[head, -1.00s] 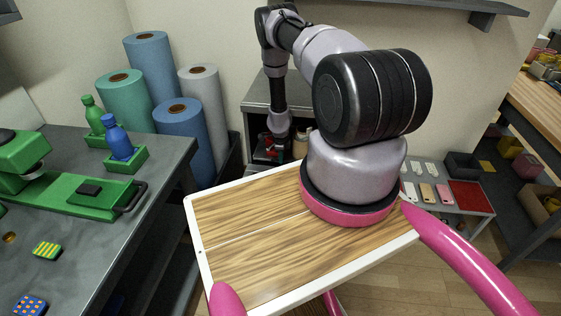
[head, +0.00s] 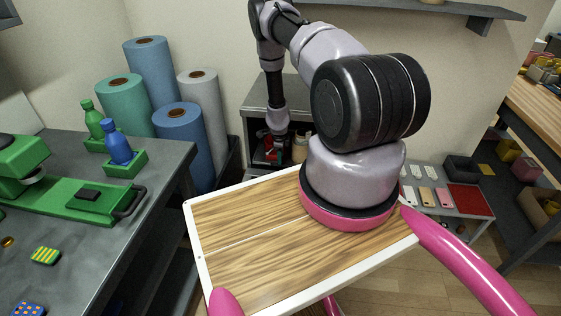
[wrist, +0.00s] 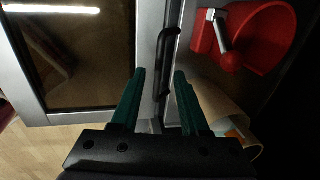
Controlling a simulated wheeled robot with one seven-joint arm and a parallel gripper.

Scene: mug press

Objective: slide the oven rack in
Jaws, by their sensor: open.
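My gripper (wrist: 160,73) has two green fingers in the wrist view, spread apart with nothing clamped between them. A black bar handle (wrist: 167,50) runs along the edge of a grey-framed dark glass panel (wrist: 75,50), which looks like an oven door. The handle lies ahead of the fingertips, roughly in line with the gap; I cannot tell if it is between them. I cannot make out an oven rack in either view. In the head view my arm reaches down to the front of a grey cabinet (head: 258,105), where the fingers are too small to read.
A red device with a lever (wrist: 250,35) is close on the right in the wrist view, with a tan round container (wrist: 222,100) below it. Fabric rolls (head: 185,135) and a grey workbench (head: 160,190) stand left of the cabinet. A low shelf (head: 455,210) stands right.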

